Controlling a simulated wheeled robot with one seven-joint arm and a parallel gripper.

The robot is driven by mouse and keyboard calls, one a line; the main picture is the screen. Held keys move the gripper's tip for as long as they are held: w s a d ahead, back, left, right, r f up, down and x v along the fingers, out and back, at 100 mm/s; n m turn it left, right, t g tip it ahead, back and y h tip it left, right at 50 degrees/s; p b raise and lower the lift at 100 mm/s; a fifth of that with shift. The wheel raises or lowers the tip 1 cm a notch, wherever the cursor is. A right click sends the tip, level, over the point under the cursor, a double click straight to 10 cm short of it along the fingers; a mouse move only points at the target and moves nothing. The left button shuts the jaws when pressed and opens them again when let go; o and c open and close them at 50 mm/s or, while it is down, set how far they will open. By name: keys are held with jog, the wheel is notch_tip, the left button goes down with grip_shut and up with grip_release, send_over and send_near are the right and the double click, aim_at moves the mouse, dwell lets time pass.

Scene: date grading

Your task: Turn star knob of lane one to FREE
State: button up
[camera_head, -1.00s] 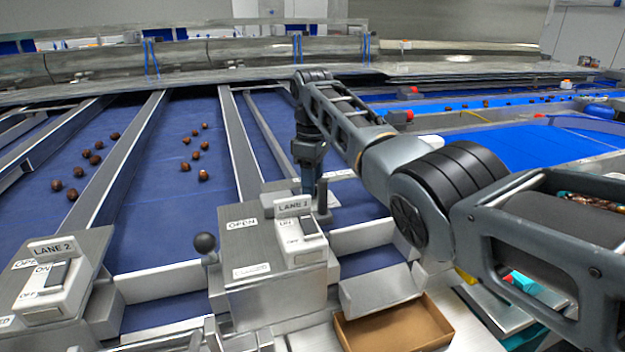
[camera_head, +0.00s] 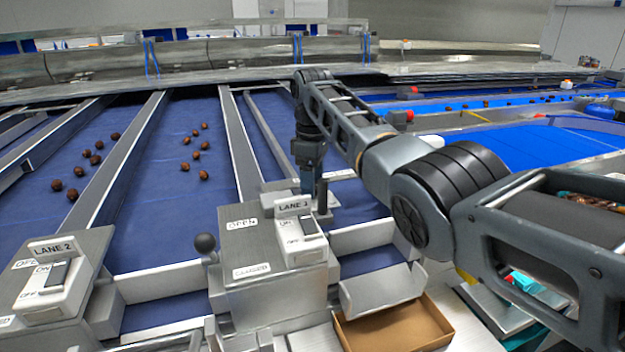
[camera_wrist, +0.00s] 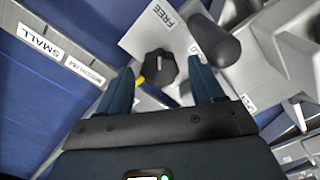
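The star knob (camera_wrist: 160,67) is black with a lobed rim. In the wrist view it sits on a pale plate (camera_wrist: 141,40) marked FREE near the top. My gripper (camera_wrist: 161,72) is open, with one blue finger on each side of the knob and a visible gap on both sides. I cannot tell how deep the fingertips reach. In the head view my gripper (camera_head: 310,180) points down behind the lane one control box (camera_head: 275,295), and the knob cannot be made out there.
A dark rounded handle (camera_wrist: 214,46) stands close right of the knob in the wrist view. The lane one box carries a switch (camera_head: 302,242) and a ball-ended lever (camera_head: 205,244). A cardboard box (camera_head: 395,328) lies in front. Dates lie on the blue lanes to the left.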

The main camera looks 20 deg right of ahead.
notch_tip(320, 180, up, 8)
jog(key=shift+f+b, duration=0.1)
jog(key=shift+b, duration=0.75)
jog(key=shift+f, duration=0.1)
